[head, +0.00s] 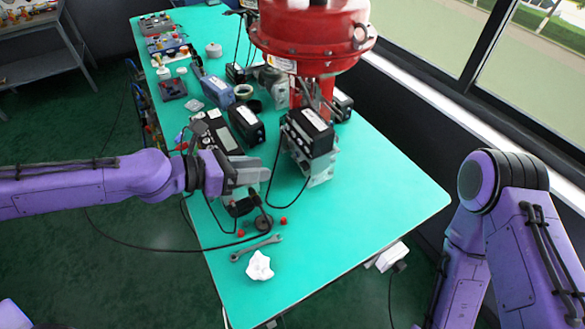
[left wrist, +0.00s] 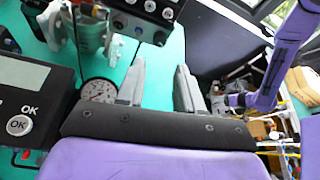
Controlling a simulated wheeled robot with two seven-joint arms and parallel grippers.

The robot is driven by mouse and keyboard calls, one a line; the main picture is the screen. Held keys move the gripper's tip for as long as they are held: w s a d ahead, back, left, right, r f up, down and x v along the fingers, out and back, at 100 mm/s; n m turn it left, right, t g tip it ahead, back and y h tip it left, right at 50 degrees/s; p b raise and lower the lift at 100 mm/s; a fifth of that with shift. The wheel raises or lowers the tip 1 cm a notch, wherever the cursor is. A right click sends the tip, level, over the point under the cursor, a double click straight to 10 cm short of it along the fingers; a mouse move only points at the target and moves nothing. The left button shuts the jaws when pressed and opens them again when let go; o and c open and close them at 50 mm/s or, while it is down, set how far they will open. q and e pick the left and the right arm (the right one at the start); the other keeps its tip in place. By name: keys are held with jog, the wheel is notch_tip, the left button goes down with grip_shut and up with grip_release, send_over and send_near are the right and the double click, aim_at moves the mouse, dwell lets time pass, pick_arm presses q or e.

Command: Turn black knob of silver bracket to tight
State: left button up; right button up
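The silver bracket (head: 322,168) stands on the green table under a black box (head: 308,132). I cannot make out its black knob. My left gripper (head: 262,182) is left of the bracket, apart from it in the head view. In the left wrist view my left gripper (left wrist: 160,85) has its two grey fingers spread, with nothing between them. Part of my right arm shows at the right of the head view, its gripper out of frame. In the left wrist view a purple arm ends in a small dark part whose opening is unclear.
A red actuator (head: 312,40) rises behind the bracket. A wrench (head: 257,248), a white lump (head: 260,267) and small red caps (head: 283,220) lie at the near left. A round gauge (left wrist: 98,90) is beside the left finger. The table's right side is clear.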

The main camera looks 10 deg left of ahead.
aim_at(301, 166)
pick_arm(q)
jog(key=b+x, duration=0.2)
jog(key=x, duration=0.7)
jog(key=shift+f, duration=0.1)
jog(key=shift+w+d+f, duration=0.1)
jog(key=shift+w+d, duration=0.1)
jog(key=shift+d, duration=0.1)
grip_shut()
